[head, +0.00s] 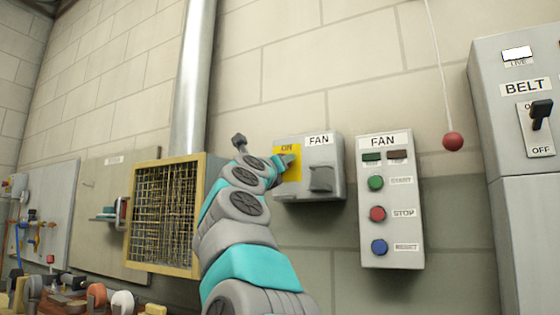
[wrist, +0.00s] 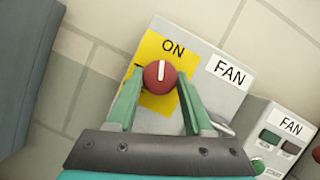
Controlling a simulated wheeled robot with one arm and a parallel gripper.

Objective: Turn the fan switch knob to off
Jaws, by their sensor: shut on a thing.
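The fan switch knob (wrist: 160,75) is round and red with a white line on its face. In the wrist view its line points up, toward the ON label at the top of the yellow plate (wrist: 153,50). The plate is on a grey box labelled FAN (head: 320,160), fixed to the wall. My gripper (wrist: 159,80) is shut on the knob, with one green finger on each side of it. In the head view my gripper (head: 286,161) is at the box's left part, and the knob is hidden behind it. No OFF label shows on this plate.
Right of the box is a FAN button panel (head: 390,200) with green, red and blue buttons. A red ball on a cord (head: 453,141) hangs farther right, before a BELT switch cabinet (head: 515,95). A yellow-framed mesh cage (head: 163,215) is left of my arm.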

